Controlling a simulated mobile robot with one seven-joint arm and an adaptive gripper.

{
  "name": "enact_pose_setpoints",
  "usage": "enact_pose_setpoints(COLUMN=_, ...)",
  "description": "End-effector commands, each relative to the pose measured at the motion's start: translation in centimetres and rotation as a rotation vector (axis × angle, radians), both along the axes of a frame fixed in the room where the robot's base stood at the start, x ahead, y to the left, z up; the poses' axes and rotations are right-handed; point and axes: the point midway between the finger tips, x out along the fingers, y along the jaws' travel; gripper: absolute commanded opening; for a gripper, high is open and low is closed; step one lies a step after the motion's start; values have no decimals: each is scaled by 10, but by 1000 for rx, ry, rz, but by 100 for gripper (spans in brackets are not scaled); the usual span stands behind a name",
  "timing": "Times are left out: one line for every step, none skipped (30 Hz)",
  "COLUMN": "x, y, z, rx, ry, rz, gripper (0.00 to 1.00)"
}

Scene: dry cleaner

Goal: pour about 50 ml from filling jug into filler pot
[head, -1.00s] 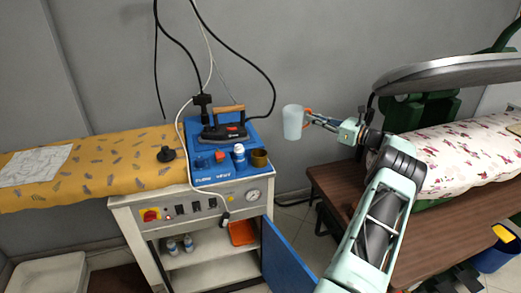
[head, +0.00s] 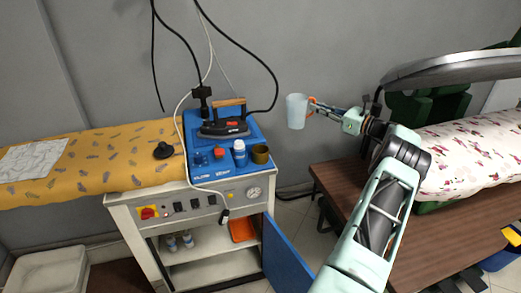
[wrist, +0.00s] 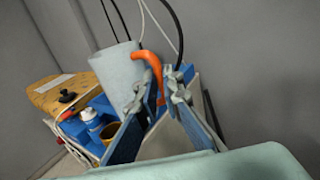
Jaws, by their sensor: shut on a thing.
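The filling jug (head: 297,111) is a pale, translucent cup with an orange handle. My gripper (head: 313,108) is shut on that handle and holds the jug in the air, nearly upright. In the wrist view the jug (wrist: 118,74) stands left of my fingers (wrist: 164,98), with the orange handle between them. The filler pot, a small brass-coloured open pot (head: 260,154), stands at the right front of the blue top. It lies lower and to the left of the jug in the head view. In the wrist view the pot (wrist: 109,132) is partly hidden by my fingers. The jug's contents cannot be seen.
A blue-and-white bottle (head: 239,153) stands just left of the pot, with a red-capped item (head: 219,153) beyond it. An iron (head: 224,129) rests behind them, with hanging cables (head: 275,85). A pressing machine (head: 465,70) is at the right.

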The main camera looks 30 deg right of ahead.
Motion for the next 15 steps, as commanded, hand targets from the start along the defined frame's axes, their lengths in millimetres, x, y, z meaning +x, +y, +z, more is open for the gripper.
enact_pose_setpoints(x=-1, y=0, z=1, rx=-3, ry=-1, rz=-1, gripper=0)
enact_pose_setpoints(x=0, y=0, z=1, rx=-6, ry=0, rz=-1, gripper=0)
enact_pose_setpoints(x=-1, y=1, z=0, rx=-11, ry=1, rz=-1, gripper=0)
enact_pose_setpoints(x=-1, y=1, z=-1, rx=-17, ry=3, rz=-1, gripper=0)
enact_pose_setpoints(x=0, y=2, z=-2, rx=-24, ry=4, rz=-1, gripper=0)
enact_pose_setpoints(x=0, y=2, z=-3, rx=-35, ry=7, rz=-1, gripper=0)
enact_pose_setpoints(x=0, y=3, z=-4, rx=-45, ry=10, rz=-1, gripper=0)
enact_pose_setpoints(x=0, y=4, z=-6, rx=-54, ry=13, rz=-1, gripper=0)
enact_pose_setpoints(x=0, y=5, z=-8, rx=-70, ry=16, rz=-1, gripper=0)
enact_pose_setpoints(x=0, y=5, z=-9, rx=-82, ry=20, rz=0, gripper=0)
enact_pose_setpoints(x=0, y=6, z=-11, rx=-97, ry=23, rz=0, gripper=0)
enact_pose_setpoints(x=1, y=8, z=-13, rx=-117, ry=28, rz=0, gripper=0)
enact_pose_setpoints(x=1, y=9, z=-16, rx=-133, ry=32, rz=0, gripper=0)
enact_pose_setpoints(x=1, y=10, z=-18, rx=-149, ry=37, rz=0, gripper=0)
enact_pose_setpoints(x=1, y=12, z=-21, rx=-174, ry=43, rz=0, gripper=0)
